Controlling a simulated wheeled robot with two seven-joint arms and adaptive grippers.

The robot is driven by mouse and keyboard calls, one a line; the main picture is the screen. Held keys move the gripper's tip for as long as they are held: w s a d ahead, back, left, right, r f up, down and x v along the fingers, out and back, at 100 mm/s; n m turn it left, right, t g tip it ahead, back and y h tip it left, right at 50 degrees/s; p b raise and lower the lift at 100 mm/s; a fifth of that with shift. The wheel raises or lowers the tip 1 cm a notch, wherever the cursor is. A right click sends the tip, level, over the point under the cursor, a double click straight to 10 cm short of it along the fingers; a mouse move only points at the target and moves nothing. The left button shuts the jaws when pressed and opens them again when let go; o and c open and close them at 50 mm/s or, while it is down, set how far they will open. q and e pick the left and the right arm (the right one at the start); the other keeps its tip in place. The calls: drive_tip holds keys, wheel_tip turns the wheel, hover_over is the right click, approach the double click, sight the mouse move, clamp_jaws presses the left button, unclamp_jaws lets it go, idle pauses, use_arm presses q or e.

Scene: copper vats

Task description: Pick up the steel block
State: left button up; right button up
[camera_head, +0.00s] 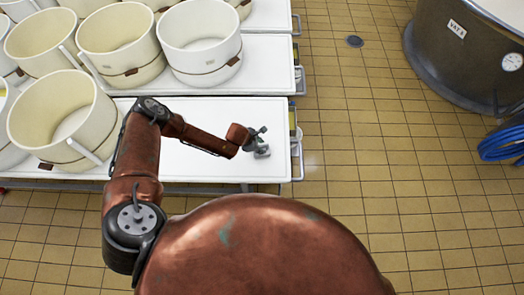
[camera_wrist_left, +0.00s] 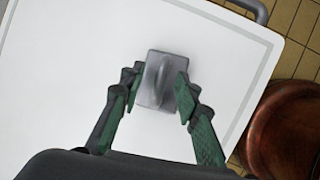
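The steel block (camera_wrist_left: 157,98) is a grey rectangular plate with a raised rounded handle on top, seen from above in the left wrist view. It also shows small in the head view (camera_head: 262,153), at the right end of the nearest white table. My left gripper (camera_wrist_left: 160,78) has its green fingers on either side of the block, very near its edges. I cannot tell whether they press on it. In the head view my left gripper (camera_head: 254,142) is at the block, which it partly covers. My right gripper is in neither view.
The white table (camera_head: 220,110) has a metal side rail at right. Several cream tubs (camera_head: 62,112) stand at left and on the tables behind. A large vat (camera_head: 465,55) and a blue coiled hose (camera_head: 502,143) are at right.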

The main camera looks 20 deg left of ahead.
use_arm(q)
drive_tip(key=shift+c, duration=0.7)
clamp_jaws()
drive_tip(key=shift+w+r, duration=0.15)
drive_tip(key=shift+r, duration=0.05)
